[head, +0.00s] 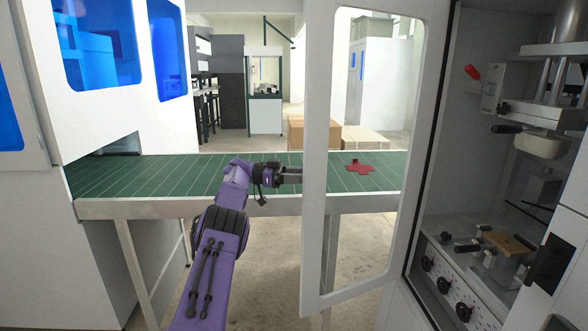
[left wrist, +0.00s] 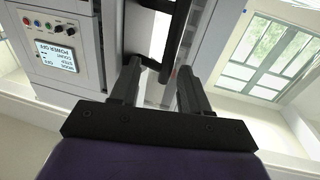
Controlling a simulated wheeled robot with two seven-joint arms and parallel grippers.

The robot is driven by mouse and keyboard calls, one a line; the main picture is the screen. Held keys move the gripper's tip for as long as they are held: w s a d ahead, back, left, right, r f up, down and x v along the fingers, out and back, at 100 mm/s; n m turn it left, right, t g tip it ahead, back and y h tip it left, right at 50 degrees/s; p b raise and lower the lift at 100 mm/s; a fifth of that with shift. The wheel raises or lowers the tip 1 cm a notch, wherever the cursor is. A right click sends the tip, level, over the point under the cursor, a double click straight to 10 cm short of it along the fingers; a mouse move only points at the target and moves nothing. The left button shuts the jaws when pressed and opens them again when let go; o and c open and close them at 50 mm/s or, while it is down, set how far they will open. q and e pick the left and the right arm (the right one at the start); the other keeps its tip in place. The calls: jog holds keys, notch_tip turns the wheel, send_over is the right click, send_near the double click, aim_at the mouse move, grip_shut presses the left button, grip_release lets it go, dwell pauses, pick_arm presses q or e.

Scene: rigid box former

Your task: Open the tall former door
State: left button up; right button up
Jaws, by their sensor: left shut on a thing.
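The tall former door (head: 314,120) is a white frame with a large clear window. It stands swung open, well away from the former's front, with the inside of the former (head: 470,190) showing to the right. My left gripper (head: 301,176) is at the door's free left edge; its fingertips are partly hidden by the frame. In the left wrist view, the fingers (left wrist: 160,85) are around a dark bar handle (left wrist: 176,35) on the door. My right gripper is in neither view.
A green conveyor (head: 130,178) runs behind the door, with a red cross-shaped blank (head: 357,164) on it, seen through the window. A white machine with blue windows (head: 110,100) stands at left. The floor below the conveyor (head: 270,240) is clear.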

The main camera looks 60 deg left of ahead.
aim_at(306, 165)
pick_arm(q)
jog(key=d+r+b, duration=0.1)
jog(key=r, duration=0.1)
jog(key=d+r+b, duration=0.2)
jog(key=s+d+r+b, duration=0.6)
jog(key=s+d+r, duration=0.1)
jog(key=s+d, duration=0.1)
jog(key=shift+s+d+r, duration=0.25)
jog(key=shift+s+r, duration=0.05)
jog(key=shift+r, duration=0.05)
